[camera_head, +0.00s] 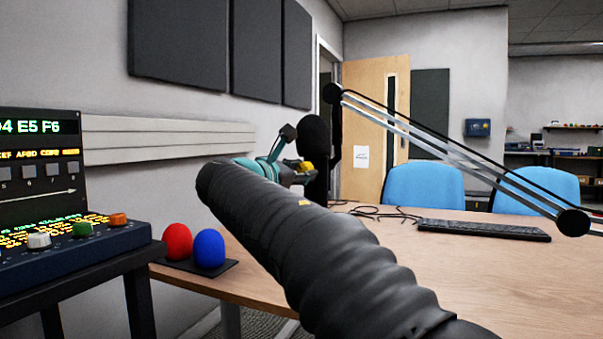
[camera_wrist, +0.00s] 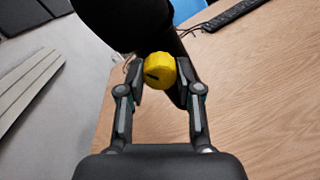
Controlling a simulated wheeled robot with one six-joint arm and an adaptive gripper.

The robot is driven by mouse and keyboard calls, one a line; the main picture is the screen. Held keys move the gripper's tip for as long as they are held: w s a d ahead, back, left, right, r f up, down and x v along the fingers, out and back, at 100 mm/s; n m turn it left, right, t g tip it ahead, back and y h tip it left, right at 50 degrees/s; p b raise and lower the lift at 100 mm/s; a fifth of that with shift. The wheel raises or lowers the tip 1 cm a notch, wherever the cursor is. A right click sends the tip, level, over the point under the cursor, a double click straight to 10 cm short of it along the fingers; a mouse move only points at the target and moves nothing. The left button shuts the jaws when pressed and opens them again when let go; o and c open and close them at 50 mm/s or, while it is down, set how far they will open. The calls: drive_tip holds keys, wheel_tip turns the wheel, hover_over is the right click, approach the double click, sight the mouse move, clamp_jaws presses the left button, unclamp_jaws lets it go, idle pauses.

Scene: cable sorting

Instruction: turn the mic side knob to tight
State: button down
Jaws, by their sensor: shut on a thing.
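The microphone (camera_head: 315,137) is a black, rounded shape behind the end of my arm in the head view. It also shows as a dark body at the top of the wrist view (camera_wrist: 125,22). Its side knob (camera_wrist: 160,70) is yellow and ridged with a dark mark on its face, and a bit of it shows in the head view (camera_head: 306,166). My gripper (camera_wrist: 160,84) has one finger on each side of the knob and is shut on it. In the head view my arm hides much of the microphone's lower part.
A wooden table (camera_head: 480,275) carries a black keyboard (camera_head: 484,230) and loose cables (camera_head: 375,212). Red (camera_head: 177,241) and blue (camera_head: 209,248) foam balls sit on a dark pad. A control console (camera_head: 70,240) stands at left. A boom arm (camera_head: 470,160) spans the right.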

idle(0.3)
drive_tip(key=c, duration=0.8)
unclamp_jaws()
drive_tip(key=shift+m, duration=0.3)
drive_tip(key=shift+o, duration=0.2)
drive_tip(key=v, duration=1.2)
